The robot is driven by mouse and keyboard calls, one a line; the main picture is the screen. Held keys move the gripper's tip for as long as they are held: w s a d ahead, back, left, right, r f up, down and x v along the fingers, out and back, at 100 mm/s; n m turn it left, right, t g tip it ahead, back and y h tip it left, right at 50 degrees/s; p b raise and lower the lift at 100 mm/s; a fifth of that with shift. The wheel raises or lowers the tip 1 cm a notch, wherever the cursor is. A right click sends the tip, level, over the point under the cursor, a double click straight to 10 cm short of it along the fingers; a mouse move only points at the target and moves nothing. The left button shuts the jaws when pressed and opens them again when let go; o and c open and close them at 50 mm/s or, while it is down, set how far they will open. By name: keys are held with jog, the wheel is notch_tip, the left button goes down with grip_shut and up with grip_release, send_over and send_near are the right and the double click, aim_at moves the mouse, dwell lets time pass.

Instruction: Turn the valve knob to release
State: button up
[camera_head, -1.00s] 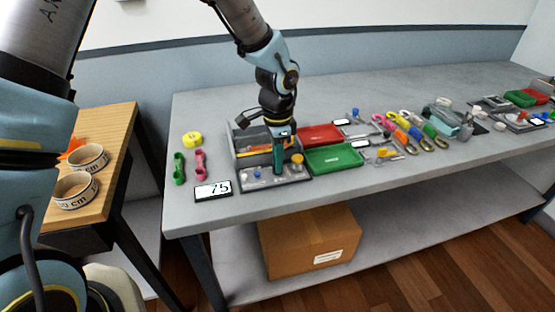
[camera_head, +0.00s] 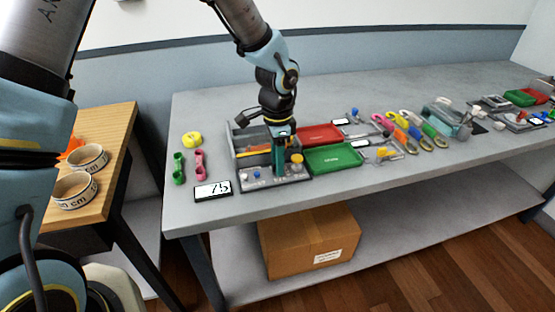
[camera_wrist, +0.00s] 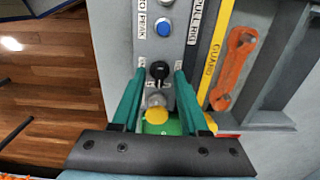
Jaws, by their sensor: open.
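The black knob (camera_wrist: 158,70), which looks like the valve knob, sits on a grey panel (camera_wrist: 146,48) in the wrist view. A pale pointer mark shows on it. My gripper (camera_wrist: 160,74) is open, with one teal finger on each side of the knob; I cannot tell whether they touch it. A blue button (camera_wrist: 163,27) lies beyond the knob, and a yellow-topped knob (camera_wrist: 157,114) lies between the fingers nearer the palm. In the head view my gripper (camera_head: 279,173) points down over the panel (camera_head: 268,184) and hides the black knob.
A grey bin (camera_head: 240,142) stands behind the panel. Red (camera_head: 318,133) and green (camera_head: 335,158) trays lie to its right, with several straps further right. A display reading 75 (camera_head: 213,190) lies at the left.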

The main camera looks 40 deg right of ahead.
notch_tip(320, 180, up, 11)
jog(key=b, duration=0.2)
dwell(0.3)
jog(key=shift+f, duration=0.1)
dwell(0.4)
